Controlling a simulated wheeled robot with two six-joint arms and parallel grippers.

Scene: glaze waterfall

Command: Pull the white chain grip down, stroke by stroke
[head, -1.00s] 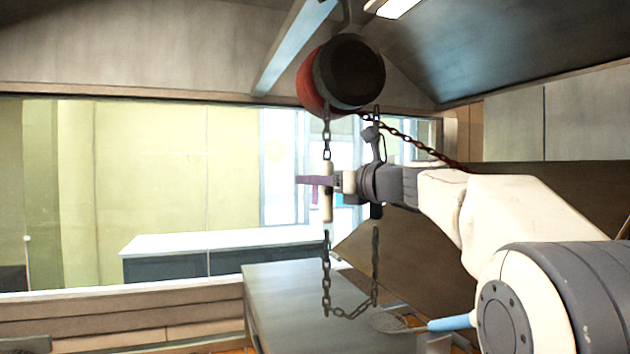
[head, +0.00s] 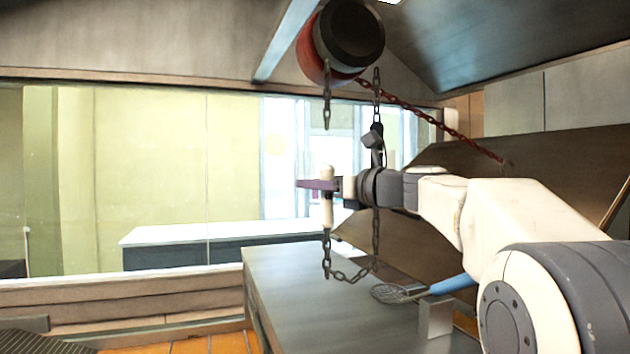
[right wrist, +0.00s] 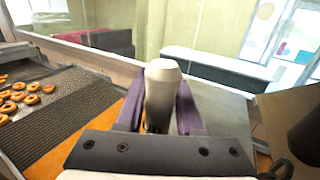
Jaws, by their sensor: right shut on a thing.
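The white chain grip (head: 327,212) is upright in the jaws of my right gripper (head: 318,184), whose purple fingers are shut on it. In the right wrist view the grip (right wrist: 163,92) stands between the purple fingers (right wrist: 160,112). A dark chain (head: 327,108) hangs from the wheel (head: 350,33) above the grip; no links show in the gap just above the grip. Below the grip the chain (head: 350,279) loops and rises on the right, passing behind my gripper. My left gripper is not in view.
A red chain (head: 430,130) slopes from the wheel to a tilted dark panel (head: 560,160). A whisk-like tool with a blue handle (head: 455,284) lies on the metal table (head: 300,290) below. In the right wrist view, orange rings (right wrist: 15,97) lie on a dark mesh (right wrist: 75,108).

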